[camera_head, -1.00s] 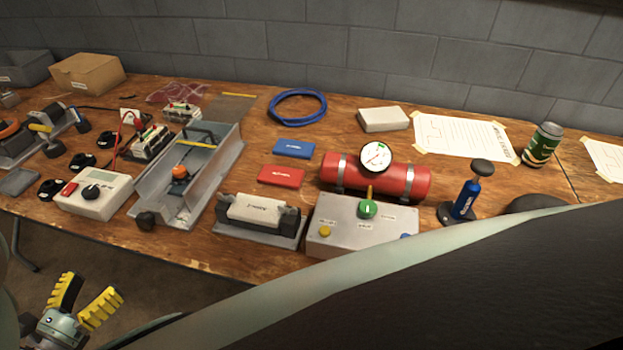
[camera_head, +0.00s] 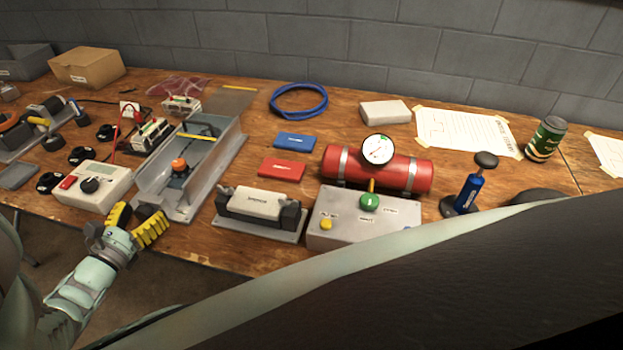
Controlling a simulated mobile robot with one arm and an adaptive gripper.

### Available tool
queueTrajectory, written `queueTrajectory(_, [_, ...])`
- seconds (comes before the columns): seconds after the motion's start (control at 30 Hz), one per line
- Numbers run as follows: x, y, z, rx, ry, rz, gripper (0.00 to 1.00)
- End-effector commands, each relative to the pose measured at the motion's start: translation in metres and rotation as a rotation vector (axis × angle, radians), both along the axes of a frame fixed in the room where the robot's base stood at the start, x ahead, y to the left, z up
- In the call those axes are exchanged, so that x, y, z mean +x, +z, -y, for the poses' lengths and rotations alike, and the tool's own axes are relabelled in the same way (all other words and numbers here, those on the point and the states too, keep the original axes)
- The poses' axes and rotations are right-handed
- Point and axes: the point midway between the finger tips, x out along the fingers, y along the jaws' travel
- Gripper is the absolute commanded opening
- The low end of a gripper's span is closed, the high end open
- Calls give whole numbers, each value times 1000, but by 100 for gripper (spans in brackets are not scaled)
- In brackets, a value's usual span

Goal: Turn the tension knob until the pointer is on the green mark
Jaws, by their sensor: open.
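My gripper (camera_head: 137,219), with yellow ribbed fingers, is open and empty at the table's front edge, just in front of the metal channel. An orange knob (camera_head: 180,165) sits inside the grey metal channel (camera_head: 225,160), beyond my gripper and apart from it. I cannot tell whether this is the tension knob; no pointer or green mark is readable on it. A white meter box (camera_head: 93,198) with a black dial (camera_head: 90,185) stands left of my gripper. A green knob (camera_head: 370,202) is on a grey control box (camera_head: 340,230) further right.
A white block in a dark holder (camera_head: 255,203) stands right of the channel. A red cylinder (camera_head: 405,174) with a round gauge (camera_head: 378,149) lies behind the control box. Black round pieces (camera_head: 82,156) and a battery block with leads (camera_head: 150,135) crowd the left.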

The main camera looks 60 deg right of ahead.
Motion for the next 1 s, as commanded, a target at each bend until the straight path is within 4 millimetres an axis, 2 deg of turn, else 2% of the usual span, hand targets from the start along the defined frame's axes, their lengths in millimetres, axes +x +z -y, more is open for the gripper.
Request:
queueTrajectory(0.27, [0, 0, 4, 1, -4, -1, 71])
queueTrajectory(0.3, [0, 0, 4, 1, -4, -1, 75])
queueTrajectory(1.0, [0, 0, 3, 1, -2, -1, 4])
